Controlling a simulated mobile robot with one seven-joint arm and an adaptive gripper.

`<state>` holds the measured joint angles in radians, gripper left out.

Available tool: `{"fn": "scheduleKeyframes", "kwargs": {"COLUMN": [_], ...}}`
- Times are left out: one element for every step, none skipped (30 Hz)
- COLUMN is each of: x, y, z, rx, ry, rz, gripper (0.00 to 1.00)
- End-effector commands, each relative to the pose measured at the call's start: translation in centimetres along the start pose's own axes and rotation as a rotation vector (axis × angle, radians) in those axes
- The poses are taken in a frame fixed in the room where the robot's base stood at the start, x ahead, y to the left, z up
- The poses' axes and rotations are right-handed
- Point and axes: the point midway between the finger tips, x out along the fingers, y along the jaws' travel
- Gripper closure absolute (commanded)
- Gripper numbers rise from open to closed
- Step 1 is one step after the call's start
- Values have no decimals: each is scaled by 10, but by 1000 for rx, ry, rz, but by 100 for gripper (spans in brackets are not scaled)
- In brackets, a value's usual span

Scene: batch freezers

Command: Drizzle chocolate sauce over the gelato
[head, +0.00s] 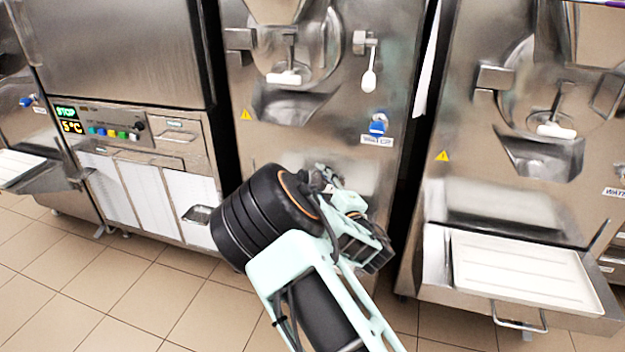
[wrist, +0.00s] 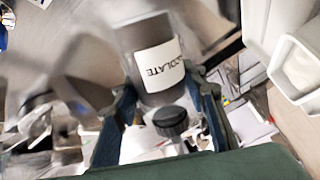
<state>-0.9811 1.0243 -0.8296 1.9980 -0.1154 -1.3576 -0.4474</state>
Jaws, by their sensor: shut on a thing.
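A dark bottle (wrist: 135,40) with a white label reading "…OLATE" shows in the wrist view, tilted, between the two fingers of my gripper (wrist: 165,98). My gripper is shut on it. A round dark knob or cap (wrist: 170,121) shows just below the bottle; I cannot tell whether it belongs to it. In the head view my arm reaches forward before the middle machine and hides most of the gripper; the bottle cannot be made out there. No gelato can be made out for certain. A white open container (wrist: 300,68) is at the right of the wrist view.
Steel batch freezers stand in a row: the middle one (head: 310,125) behind my arm and a right one (head: 470,130) with a white tray (head: 520,270) on its front shelf. A unit with a lit display (head: 70,125) is at left. Tiled floor (head: 150,290) is clear at lower left.

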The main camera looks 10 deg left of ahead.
Motion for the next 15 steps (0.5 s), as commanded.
{"fn": "scheduleKeyframes", "kwargs": {"x": [0,0,1,0,1,0,1,1,0,0,0,0,0,0,0], "y": [-8,-13,-17,-21,-24,-27,-29,-32,-34,-37,-38,-41,-43,-45,-48], "z": [6,7,8,11,12,14,15,16,18,19,21,22,23,25,26], "rx": [-69,-112,-168,-208,-250,-301,-336,-373,-415,-449,-479,-520,-549,-578,-615], "ry": [3,3,4,3,4,3,4,3,3,4,3,3,3,3,2], "rz": [-2,-3,-3,-3,-2,-2,-1,0,-1,-1,0,0,1,0,1], "gripper": [86,86,86,86,86,86,86,86,86,86,86,86,86,86,86]}}
